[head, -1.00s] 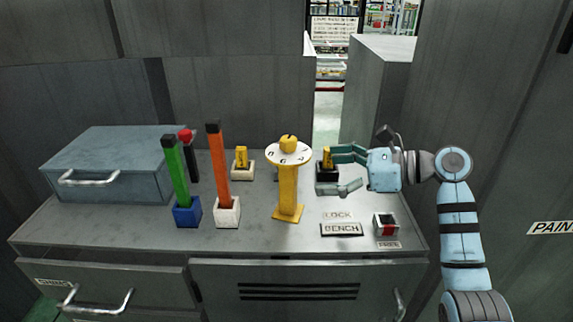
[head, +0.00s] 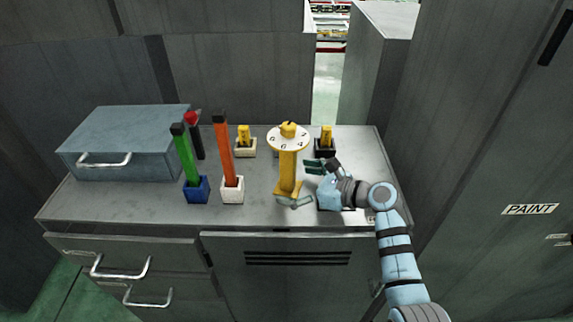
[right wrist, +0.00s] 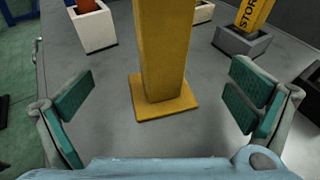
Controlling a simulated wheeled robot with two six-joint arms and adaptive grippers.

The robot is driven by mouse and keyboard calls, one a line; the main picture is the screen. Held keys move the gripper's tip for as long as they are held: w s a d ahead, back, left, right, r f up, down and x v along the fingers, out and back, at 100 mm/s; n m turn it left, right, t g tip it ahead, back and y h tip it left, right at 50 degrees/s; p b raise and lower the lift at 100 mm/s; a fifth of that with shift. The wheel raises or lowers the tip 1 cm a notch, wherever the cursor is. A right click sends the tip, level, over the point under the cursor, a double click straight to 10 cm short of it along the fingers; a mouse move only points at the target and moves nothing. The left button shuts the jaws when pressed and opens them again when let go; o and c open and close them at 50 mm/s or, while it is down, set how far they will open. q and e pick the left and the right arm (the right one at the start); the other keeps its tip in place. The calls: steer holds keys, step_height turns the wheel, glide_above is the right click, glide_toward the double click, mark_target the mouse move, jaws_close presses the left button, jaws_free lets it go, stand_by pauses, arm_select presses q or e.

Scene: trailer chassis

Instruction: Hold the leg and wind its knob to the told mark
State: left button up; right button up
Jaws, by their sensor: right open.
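The yellow leg (head: 288,172) stands upright on its square foot on the bench. A white numbered dial (head: 275,140) and a yellow knob (head: 288,128) top it. I cannot read a pointer setting on the dial. My right gripper (head: 304,185) is open and empty, low at the right of the leg. In the right wrist view the leg's lower shaft (right wrist: 163,45) stands ahead between the two spread green-padded fingers (right wrist: 160,95), with gaps on both sides. The knob is out of that view. My left gripper is not in view.
The green bar (head: 183,155) in a blue holder and the orange bar (head: 223,150) in a white holder stand left of the leg. A blue-grey case (head: 120,145) sits at left.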

steer(key=shift+w+a+f, duration=0.1)
steer(key=shift+w+a, duration=0.2)
steer(key=shift+a, duration=0.05)
steer(key=c, duration=2.1)
